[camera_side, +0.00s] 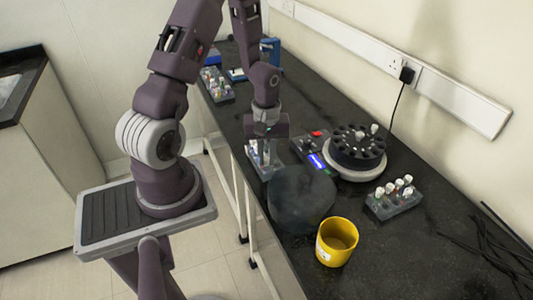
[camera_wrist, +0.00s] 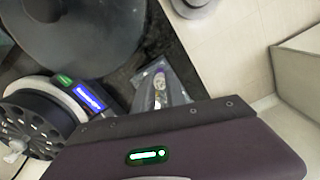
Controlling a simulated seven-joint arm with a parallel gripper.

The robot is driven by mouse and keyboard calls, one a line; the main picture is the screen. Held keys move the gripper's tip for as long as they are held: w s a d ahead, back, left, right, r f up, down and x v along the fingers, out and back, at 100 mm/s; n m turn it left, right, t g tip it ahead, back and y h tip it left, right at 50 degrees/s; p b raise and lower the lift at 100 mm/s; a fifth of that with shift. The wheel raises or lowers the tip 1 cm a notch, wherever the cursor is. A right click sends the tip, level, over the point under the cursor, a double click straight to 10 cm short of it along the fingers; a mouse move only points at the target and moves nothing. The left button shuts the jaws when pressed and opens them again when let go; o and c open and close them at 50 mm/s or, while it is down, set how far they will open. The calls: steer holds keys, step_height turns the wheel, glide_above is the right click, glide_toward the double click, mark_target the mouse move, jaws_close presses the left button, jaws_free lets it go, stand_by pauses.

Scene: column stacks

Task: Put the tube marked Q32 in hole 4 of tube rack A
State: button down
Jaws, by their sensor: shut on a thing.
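My gripper (camera_side: 265,146) points down over a small grey, clear-sided tube rack (camera_side: 262,168) near the bench's front edge. It is shut on a tube, which shows in the wrist view as a narrow pale piece (camera_wrist: 158,80) just beyond the gripper body. The rack is around it there (camera_wrist: 176,97). I cannot tell whether the tube is in a hole or above it. The mark Q32, the hole numbers and the rack letter cannot be read. Another rack with several capped tubes (camera_side: 394,201) stands at the right, and one more (camera_side: 216,86) at the back left.
A round machine with a dark holed rotor (camera_side: 357,148) and a lit blue display (camera_side: 317,161) stands right of my gripper. A dark round object (camera_side: 301,196) and a yellow cup (camera_side: 336,243) are nearer the front. Black cables (camera_side: 490,240) lie at the right.

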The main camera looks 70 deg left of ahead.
steer(key=shift+f, duration=0.3)
steer(key=c, duration=1)
jaws_free()
steer(key=shift+r, duration=3)
